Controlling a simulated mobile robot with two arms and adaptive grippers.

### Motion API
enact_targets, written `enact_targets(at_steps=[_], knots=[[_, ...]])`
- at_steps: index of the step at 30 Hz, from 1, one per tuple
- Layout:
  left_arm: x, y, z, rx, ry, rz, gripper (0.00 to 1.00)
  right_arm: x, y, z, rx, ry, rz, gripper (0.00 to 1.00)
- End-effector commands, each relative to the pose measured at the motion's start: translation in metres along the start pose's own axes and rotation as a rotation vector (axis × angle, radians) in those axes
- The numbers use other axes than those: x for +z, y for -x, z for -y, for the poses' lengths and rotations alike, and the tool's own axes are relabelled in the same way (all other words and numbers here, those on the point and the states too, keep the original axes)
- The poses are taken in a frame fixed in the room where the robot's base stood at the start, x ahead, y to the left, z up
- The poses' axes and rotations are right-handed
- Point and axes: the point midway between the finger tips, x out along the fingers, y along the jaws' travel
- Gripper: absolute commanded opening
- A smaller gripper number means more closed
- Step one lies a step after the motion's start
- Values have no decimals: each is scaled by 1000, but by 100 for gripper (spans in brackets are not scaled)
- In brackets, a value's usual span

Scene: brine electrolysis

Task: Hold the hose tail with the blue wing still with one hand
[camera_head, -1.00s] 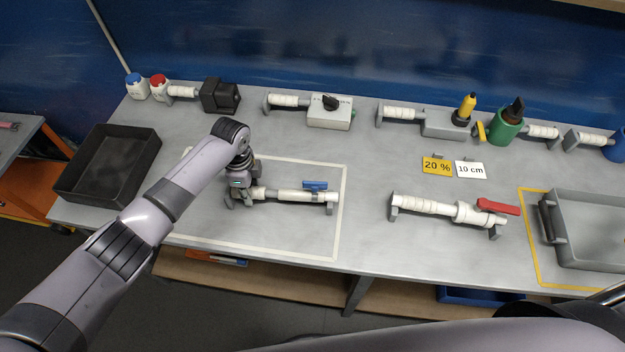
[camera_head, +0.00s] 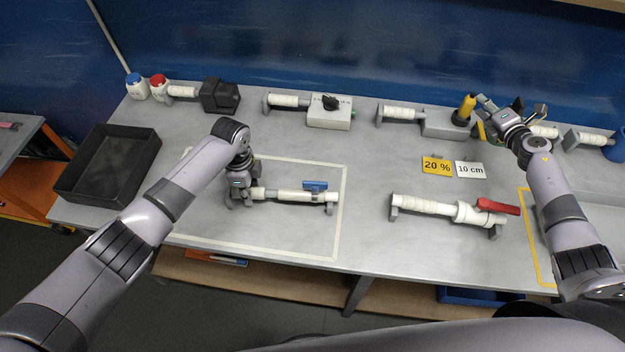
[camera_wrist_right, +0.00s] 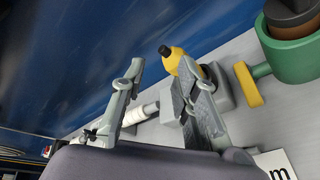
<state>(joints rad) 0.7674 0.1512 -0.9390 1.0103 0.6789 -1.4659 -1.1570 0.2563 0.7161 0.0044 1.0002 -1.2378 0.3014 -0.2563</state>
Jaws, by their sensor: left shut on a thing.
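The hose tail with the blue wing (camera_head: 290,195) lies level inside the white-outlined area of the bench, its blue wing (camera_head: 316,185) at the right end. My left gripper (camera_head: 243,200) is shut on the left end of this hose tail, close to the bench top. My right gripper (camera_head: 493,112) is in the air over the back right of the bench, near the yellow bottle (camera_head: 466,107). In the right wrist view its two fingers (camera_wrist_right: 165,100) are spread apart with nothing seen held between them.
A hose tail with a red wing (camera_head: 430,206) lies right of centre. The yellow "20 %" card (camera_head: 437,166) and white "10 cm" card (camera_head: 471,170) stand behind it. A black tray (camera_head: 110,165) is at left. Devices with white tubes, including a grey box (camera_head: 330,114), line the back.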

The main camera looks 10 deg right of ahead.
Motion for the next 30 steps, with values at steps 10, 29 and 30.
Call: enact_targets(at_steps=[10, 29, 30], knots=[[0, 0, 0, 0, 0, 0, 0, -118, -34, -126, 205, 174, -317, 28], [0, 0, 0, 0, 0, 0, 0, -355, 40, -310, 551, 792, -987, 28], [0, 0, 0, 0, 0, 0, 0, -370, 52, -316, 568, 862, -1039, 28]])
